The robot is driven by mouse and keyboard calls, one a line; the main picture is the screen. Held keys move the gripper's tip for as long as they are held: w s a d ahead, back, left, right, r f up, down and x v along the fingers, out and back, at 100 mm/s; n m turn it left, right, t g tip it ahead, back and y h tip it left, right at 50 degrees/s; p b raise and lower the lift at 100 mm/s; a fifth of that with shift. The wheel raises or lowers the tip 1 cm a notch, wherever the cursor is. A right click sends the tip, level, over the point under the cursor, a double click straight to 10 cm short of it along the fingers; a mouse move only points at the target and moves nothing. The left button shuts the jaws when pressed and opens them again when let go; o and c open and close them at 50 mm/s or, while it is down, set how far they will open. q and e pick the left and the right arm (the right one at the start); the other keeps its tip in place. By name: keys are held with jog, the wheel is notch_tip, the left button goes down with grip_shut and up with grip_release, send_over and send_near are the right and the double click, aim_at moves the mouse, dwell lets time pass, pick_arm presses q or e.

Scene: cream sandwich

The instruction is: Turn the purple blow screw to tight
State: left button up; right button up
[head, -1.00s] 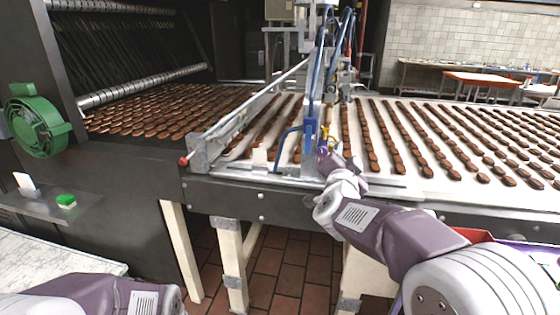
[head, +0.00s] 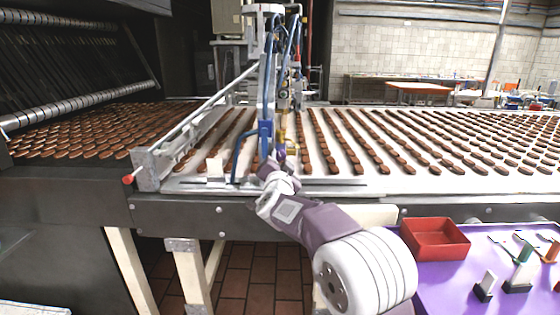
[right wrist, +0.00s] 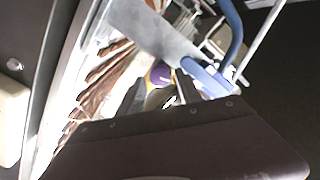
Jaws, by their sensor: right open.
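The purple blow screw (right wrist: 160,74) shows in the right wrist view as a small round purple knob with some yellow beside it, close to blue tubing. In the head view, a small purple spot (head: 281,152) sits at the foot of the blue-hosed machine head, just at my right gripper. My right gripper (head: 279,163) reaches up to the machine at the front edge of the conveyor. In the right wrist view its fingers (right wrist: 162,95) are open, with the purple knob just beyond them. I cannot tell whether they touch it. My left gripper is out of view.
The conveyor (head: 300,184) carries rows of brown biscuits behind my right arm. Blue hoses (head: 267,90) and a blue bent tube (head: 238,150) stand close to the gripper. A red bin (head: 435,238) and several tools lie on the purple table (head: 440,285) at right.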

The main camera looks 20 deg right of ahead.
jog(key=shift+w+d, duration=0.2)
jog(key=shift+w, duration=0.35)
grip_shut()
jog(key=shift+m, duration=0.4)
jog(key=m+b, duration=0.2)
jog(key=m, duration=0.2)
jog(key=shift+f+m, duration=0.1)
jog(key=shift+m, duration=0.3)
jog(key=m+b, duration=0.2)
jog(key=m, duration=0.3)
jog(key=m+b, duration=0.2)
jog(key=m, duration=0.3)
jog(key=shift+m+b, duration=0.3)
jog(key=shift+m, duration=0.1)
jog(key=shift+m+b, duration=0.8)
jog(key=shift+m, duration=1.5)
